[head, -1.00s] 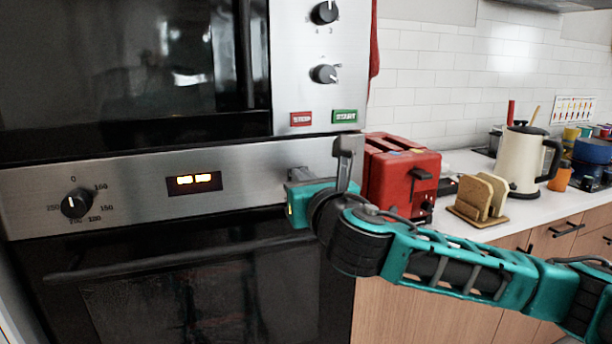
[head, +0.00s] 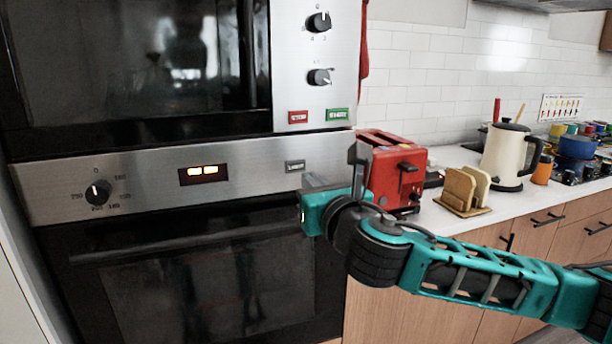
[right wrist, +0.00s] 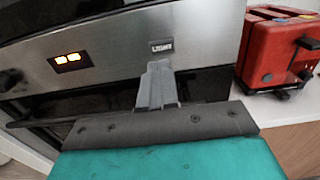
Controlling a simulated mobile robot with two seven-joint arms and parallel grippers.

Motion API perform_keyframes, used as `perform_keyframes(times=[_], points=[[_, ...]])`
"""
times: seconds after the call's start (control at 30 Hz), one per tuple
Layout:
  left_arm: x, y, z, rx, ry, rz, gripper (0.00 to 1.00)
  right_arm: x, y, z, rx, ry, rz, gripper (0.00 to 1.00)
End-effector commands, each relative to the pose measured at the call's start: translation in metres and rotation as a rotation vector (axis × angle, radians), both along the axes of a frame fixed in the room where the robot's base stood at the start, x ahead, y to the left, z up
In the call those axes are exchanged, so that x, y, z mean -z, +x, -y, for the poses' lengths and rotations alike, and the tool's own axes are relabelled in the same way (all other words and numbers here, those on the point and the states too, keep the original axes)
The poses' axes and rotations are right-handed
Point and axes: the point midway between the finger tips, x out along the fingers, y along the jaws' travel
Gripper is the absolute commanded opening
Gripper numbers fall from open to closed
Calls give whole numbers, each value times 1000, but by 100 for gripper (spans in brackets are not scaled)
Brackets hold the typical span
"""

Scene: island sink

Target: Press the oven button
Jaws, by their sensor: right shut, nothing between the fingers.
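The oven button (head: 295,166) is a small dark rectangle on the steel control panel (head: 130,185), right of the lit orange display (head: 203,174). In the right wrist view the button (right wrist: 160,46) reads "LIGHT". My right gripper (head: 312,182) is shut and empty, just below and right of the button in the head view. In the right wrist view its closed fingers (right wrist: 158,72) point at the panel, with their tips just under the button. I cannot tell whether they touch the panel. My left gripper is not in view.
A red toaster (head: 397,165) stands on the counter close to my right gripper. Bread slices in a wooden rack (head: 463,190) and a cream kettle (head: 507,155) stand farther right. The oven handle (head: 150,247) runs below the panel. Red and green microwave buttons (head: 318,116) sit above.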

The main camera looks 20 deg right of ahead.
Motion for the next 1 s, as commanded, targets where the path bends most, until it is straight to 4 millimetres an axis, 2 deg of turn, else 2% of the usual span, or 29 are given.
perform_keyframes(times=[0.2,0.4,0.6,1.0], points=[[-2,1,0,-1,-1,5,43,2,-42,2,0,-1,-3,0],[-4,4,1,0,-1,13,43,2,-66,3,0,-1,-2,0],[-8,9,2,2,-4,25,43,2,-72,3,1,-1,-3,0],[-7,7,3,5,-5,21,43,2,-72,3,1,1,-4,0]])
